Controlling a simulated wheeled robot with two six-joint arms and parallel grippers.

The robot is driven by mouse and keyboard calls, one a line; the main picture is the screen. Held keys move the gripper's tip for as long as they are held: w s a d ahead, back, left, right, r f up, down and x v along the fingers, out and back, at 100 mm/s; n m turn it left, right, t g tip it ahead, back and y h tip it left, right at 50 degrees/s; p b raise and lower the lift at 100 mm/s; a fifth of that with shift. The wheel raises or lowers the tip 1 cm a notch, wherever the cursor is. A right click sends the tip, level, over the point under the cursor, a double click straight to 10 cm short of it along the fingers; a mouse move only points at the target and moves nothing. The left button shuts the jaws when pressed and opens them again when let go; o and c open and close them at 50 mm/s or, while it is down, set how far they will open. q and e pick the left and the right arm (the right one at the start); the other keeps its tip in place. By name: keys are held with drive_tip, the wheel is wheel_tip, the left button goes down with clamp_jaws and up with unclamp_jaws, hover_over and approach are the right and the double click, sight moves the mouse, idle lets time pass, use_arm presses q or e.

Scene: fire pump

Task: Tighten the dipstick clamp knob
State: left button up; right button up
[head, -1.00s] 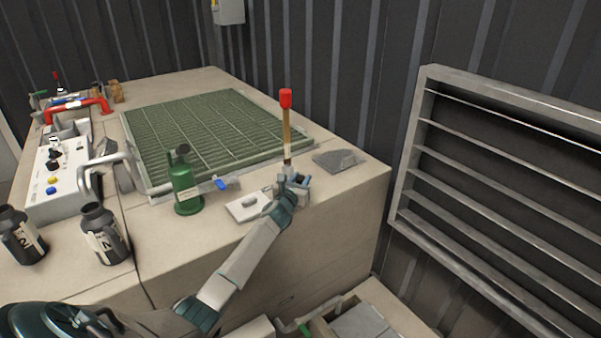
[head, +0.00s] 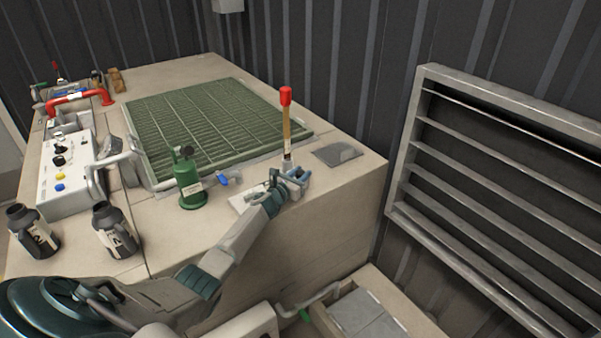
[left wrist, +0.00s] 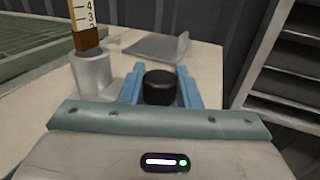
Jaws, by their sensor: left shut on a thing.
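The dipstick (head: 286,122) stands upright with a red top and a brown, scaled shaft. It rises from a grey cylindrical socket (left wrist: 93,75), which shows to the left in the left wrist view. The black clamp knob (left wrist: 160,87) is beside the socket, between the blue fingers of my left gripper (left wrist: 161,84). The left gripper is shut on the knob. In the head view this gripper (head: 289,178) is at the foot of the dipstick, and the knob is hidden there. My right gripper is not in view.
A green grating (head: 215,125) and a green oil can (head: 189,180) are left of the dipstick. A blue-handled valve (head: 229,178) and a grey plate (head: 337,154) are close by. Black bottles (head: 115,229) stand at left. A louvred frame (head: 402,160) is at right.

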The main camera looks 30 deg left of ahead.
sight(300, 173)
use_arm(q)
drive_tip(key=shift+r+m+h, duration=0.2)
drive_tip(key=shift+m+h, duration=0.1)
drive_tip(key=shift+h, duration=0.2)
drive_tip(key=o, duration=0.8)
drive_tip(key=shift+o, duration=0.8)
drive_tip(key=shift+f, duration=0.15)
drive_tip(key=r, duration=0.2)
drive_tip(key=r+p, duration=0.1)
drive_tip(key=shift+s+d+r, duration=0.15)
drive_tip(key=shift+s+r, duration=0.15)
drive_tip(key=shift+r, duration=0.05)
drive_tip(key=s+d+p, duration=0.1)
drive_tip(key=s+d, duration=0.3)
drive_tip(key=s, duration=0.2)
drive_tip(key=s+d+r+p, duration=0.1)
drive_tip(key=s+d+p, duration=0.1)
drive_tip(key=s+d, duration=0.2)
drive_tip(key=s, duration=0.3)
drive_tip(key=shift+r, duration=0.2)
drive_tip(key=shift+f, duration=0.1)
